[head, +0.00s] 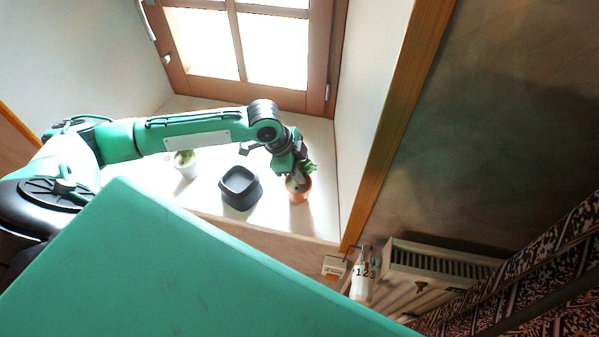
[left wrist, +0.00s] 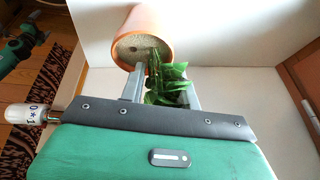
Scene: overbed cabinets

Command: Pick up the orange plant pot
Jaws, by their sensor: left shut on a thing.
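The orange plant pot (head: 299,190) with a green leafy plant is at the right part of the white window sill (head: 270,216). My left gripper (head: 296,174) reaches down to it from above. In the left wrist view the pot (left wrist: 136,48) shows its soil side toward me, with green leaves (left wrist: 165,82) between the fingers. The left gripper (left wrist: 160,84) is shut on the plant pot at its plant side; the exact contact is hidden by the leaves. I cannot tell whether the pot's base touches the sill. My right gripper is not in view.
A dark square pot (head: 240,188) stands left of the orange pot, and a white potted plant (head: 185,162) farther left. The window (head: 240,45) is behind, a white side wall (head: 365,90) at right. A radiator (head: 430,275) with a numbered valve (head: 362,278) is below right.

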